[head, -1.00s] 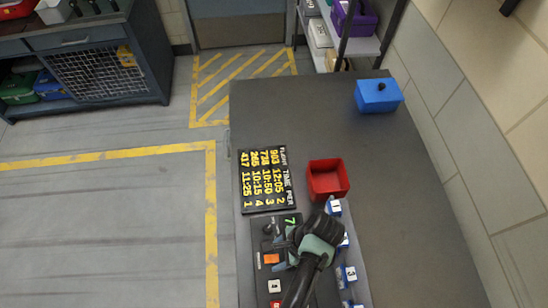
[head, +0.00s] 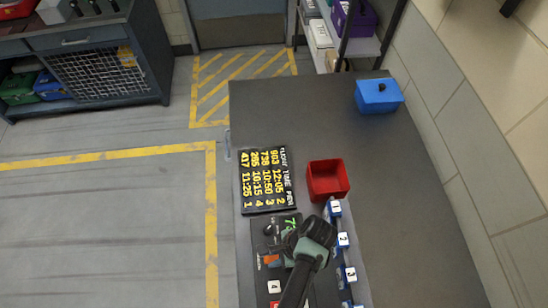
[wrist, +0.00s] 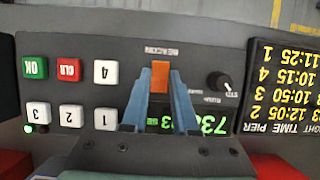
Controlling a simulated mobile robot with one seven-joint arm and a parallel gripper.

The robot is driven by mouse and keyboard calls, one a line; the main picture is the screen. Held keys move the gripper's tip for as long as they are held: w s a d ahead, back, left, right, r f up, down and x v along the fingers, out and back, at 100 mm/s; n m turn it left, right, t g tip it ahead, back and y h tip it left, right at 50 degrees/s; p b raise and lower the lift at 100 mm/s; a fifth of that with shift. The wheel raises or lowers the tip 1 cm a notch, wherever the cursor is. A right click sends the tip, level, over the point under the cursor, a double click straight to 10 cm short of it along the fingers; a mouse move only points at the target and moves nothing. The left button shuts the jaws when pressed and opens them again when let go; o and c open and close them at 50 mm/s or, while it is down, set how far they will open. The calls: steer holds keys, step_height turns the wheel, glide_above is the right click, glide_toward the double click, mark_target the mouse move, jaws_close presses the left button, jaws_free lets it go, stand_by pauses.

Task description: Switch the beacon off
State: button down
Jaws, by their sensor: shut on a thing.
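An orange switch (wrist: 160,74) sits on the dark control panel (wrist: 215,45), under a small label that I cannot read for sure. It also shows in the head view (head: 271,259), partly covered by my gripper. My gripper (wrist: 161,82) has its two blue-grey fingers on either side of the orange switch, closed on it. In the head view my gripper (head: 284,254) is over the panel, and its fingertips are hard to make out. I see no separate beacon lamp.
Beside the switch are a black knob (wrist: 219,84), a green-digit display (wrist: 208,124) and white number keys with red CLR (wrist: 69,70) and green OK (wrist: 35,68). A flight board (head: 267,181), red bin (head: 327,180) and blue box (head: 378,96) stand beyond.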

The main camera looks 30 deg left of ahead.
mark_target(273, 259)
steer(key=shift+s+a+r+h+p, duration=0.2)
steer(key=shift+r+h+p, duration=0.1)
steer(key=shift+p, duration=0.6)
steer(key=shift+s+t+h+p, duration=0.1)
steer(key=shift+t+h+p, duration=0.3)
steer(key=shift+t+p, duration=0.1)
steer(key=shift+a+f+t+h+p, duration=0.25)
steer(key=shift+t+h+p, duration=0.2)
steer(key=shift+h, duration=0.35)
steer(key=shift+d, duration=0.1)
steer(key=c, duration=0.7)
jaws_free()
steer(key=r, duration=0.8)
steer(key=r+b, duration=0.1)
steer(key=r, duration=0.4)
steer(key=shift+w+d, duration=0.25)
steer(key=shift+d, duration=0.05)
